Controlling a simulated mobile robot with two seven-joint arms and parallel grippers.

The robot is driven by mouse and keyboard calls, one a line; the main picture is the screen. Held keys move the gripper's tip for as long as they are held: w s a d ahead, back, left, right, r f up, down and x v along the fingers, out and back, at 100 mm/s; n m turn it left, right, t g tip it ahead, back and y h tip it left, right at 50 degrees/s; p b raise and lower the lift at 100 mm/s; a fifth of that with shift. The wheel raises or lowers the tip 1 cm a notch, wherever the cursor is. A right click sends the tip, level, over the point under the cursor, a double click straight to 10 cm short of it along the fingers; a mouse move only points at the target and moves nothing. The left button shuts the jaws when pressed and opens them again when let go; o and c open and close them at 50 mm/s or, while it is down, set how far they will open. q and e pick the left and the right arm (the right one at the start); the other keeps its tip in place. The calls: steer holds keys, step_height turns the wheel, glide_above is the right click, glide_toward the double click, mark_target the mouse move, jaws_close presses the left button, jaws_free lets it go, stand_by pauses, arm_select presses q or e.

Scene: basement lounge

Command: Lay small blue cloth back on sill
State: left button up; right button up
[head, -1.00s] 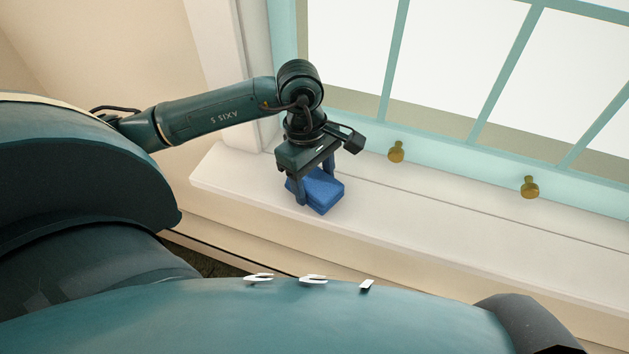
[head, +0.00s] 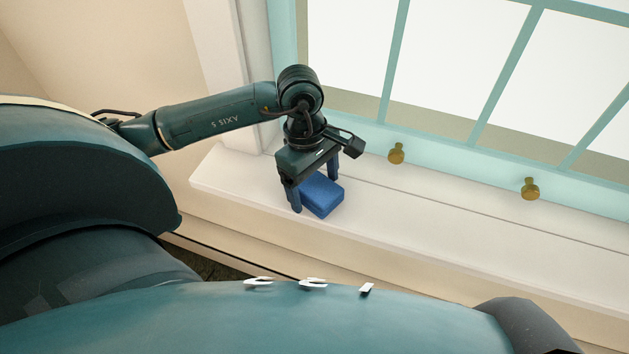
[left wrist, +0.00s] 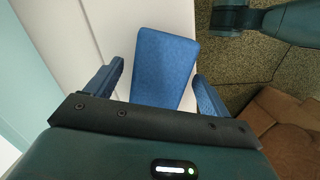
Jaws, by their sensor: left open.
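The small blue cloth (head: 322,197) is a folded, block-like bundle resting on the white sill (head: 420,213), near its left end. It also shows in the left wrist view (left wrist: 163,68). My left gripper (head: 315,188) is over the cloth, pointing down and open. Its fingers stand to either side of the cloth. In the left wrist view my left gripper (left wrist: 160,85) shows gaps between both fingers and the cloth. My right gripper is in neither view.
A teal-framed window (head: 385,60) rises behind the sill, with two brass knobs (head: 396,152) (head: 530,188) on its lower rail. The sill right of the cloth is bare. The left wrist view shows a brown item (left wrist: 280,130) on the speckled floor (left wrist: 255,65) below.

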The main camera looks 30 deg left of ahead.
arm_select(q)
step_height(320, 180, up, 12)
steer(key=a+p, duration=0.1)
steer(key=shift+w+a+p, duration=0.15)
steer(key=shift+a+p, duration=0.25)
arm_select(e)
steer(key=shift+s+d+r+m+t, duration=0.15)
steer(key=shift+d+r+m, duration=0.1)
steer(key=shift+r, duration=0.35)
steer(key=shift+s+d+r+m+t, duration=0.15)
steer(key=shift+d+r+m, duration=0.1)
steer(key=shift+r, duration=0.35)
